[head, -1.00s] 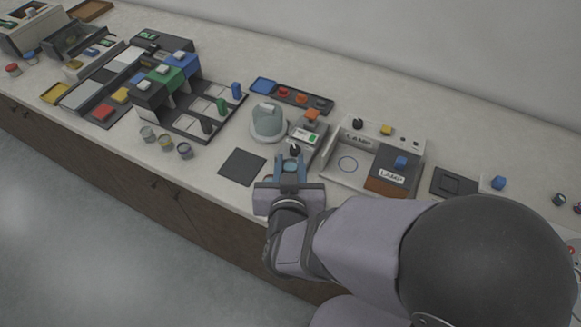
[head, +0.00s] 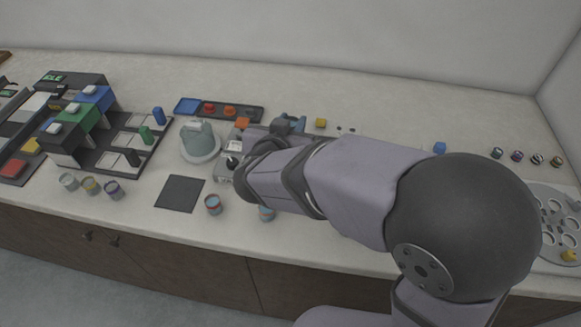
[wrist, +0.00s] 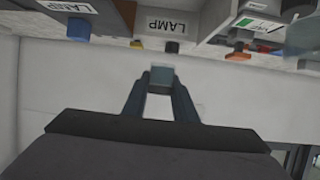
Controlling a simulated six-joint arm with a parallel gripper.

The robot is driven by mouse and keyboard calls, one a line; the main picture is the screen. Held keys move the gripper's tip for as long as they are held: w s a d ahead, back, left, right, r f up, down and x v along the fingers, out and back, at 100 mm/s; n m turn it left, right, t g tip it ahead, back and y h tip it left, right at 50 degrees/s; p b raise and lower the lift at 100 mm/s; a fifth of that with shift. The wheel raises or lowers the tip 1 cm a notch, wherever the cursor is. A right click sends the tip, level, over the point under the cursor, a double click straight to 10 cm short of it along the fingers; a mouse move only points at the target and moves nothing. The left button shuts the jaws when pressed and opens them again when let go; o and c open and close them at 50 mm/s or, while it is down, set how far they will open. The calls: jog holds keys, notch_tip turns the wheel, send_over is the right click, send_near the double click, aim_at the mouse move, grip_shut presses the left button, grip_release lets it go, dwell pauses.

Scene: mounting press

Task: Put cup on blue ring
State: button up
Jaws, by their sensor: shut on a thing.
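My gripper (head: 290,122) is over the back of the lamp station, beyond my forearm in the head view. In the wrist view my gripper (wrist: 162,85) is shut on a small grey-teal thing, apparently the cup (wrist: 161,76). The fingers hide its sides, and its contents cannot be made out. The blue ring is not visible; my arm covers most of the lamp station in the head view. The station's LAMP label (wrist: 165,24) shows at the top of the wrist view.
A pale domed vessel (head: 199,143) stands left of my gripper. A cup with a red band (head: 213,204) and another with a blue band (head: 266,214) stand near the front edge. A dark square mat (head: 180,193) lies clear. Several small cups stand farther left.

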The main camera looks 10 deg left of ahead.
jog(key=shift+s+f+n+y, duration=0.2)
jog(key=shift+f+n+y, duration=0.1)
jog(key=shift+f+y, duration=0.15)
jog(key=shift+f+b, duration=1.2)
jog(key=shift+f, duration=3.7)
jog(key=shift+f, duration=0.1)
jog(key=shift+f, duration=0.15)
jog(key=o, duration=1)
jog(key=shift+r, duration=0.3)
jog(key=p+v, duration=0.1)
jog(key=v, duration=1.1)
jog(key=shift+a, duration=0.1)
